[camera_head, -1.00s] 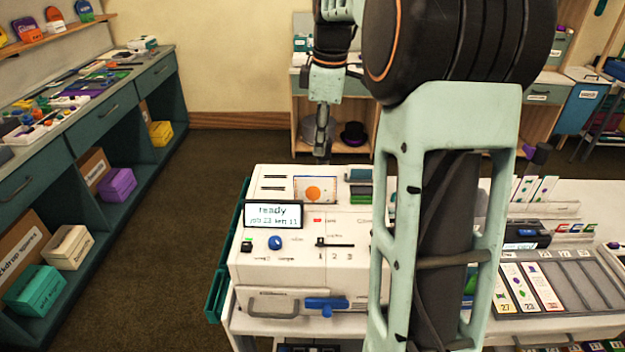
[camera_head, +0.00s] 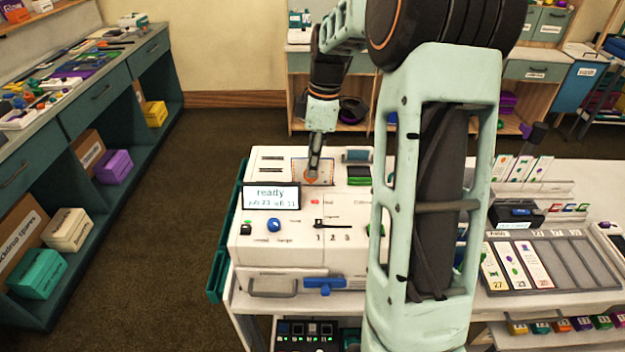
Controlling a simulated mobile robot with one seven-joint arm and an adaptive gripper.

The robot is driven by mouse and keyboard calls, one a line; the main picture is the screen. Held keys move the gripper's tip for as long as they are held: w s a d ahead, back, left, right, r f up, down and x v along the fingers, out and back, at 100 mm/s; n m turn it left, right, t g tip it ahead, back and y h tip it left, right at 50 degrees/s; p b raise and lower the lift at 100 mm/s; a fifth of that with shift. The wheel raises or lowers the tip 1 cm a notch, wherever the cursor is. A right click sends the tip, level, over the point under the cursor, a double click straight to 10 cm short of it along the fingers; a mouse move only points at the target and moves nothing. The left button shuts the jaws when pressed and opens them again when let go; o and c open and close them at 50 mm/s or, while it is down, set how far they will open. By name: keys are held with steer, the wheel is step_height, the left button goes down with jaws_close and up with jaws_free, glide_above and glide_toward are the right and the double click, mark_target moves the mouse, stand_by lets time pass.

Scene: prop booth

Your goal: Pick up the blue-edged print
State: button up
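The print (camera_head: 325,165) is a small pale card with an orange disc, standing at the top of the white printer-like machine (camera_head: 290,257). Its blue edge is hard to make out now. My gripper (camera_head: 312,178) points down, with its fingertips over the middle of the print in the picture, hiding part of it and the disc. I cannot tell whether the fingers touch the card or stand around it, or whether they are open or shut.
The machine has a "ready" display (camera_head: 271,197), a blue knob (camera_head: 274,225) and a blue front lever (camera_head: 325,284). A card rack (camera_head: 560,262) is at right. My arm hides the area between. Open floor lies at left.

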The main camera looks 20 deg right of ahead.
steer(key=shift+f, duration=0.4)
steer(key=shift+f, duration=0.25)
stand_by(0.4)
jaws_close()
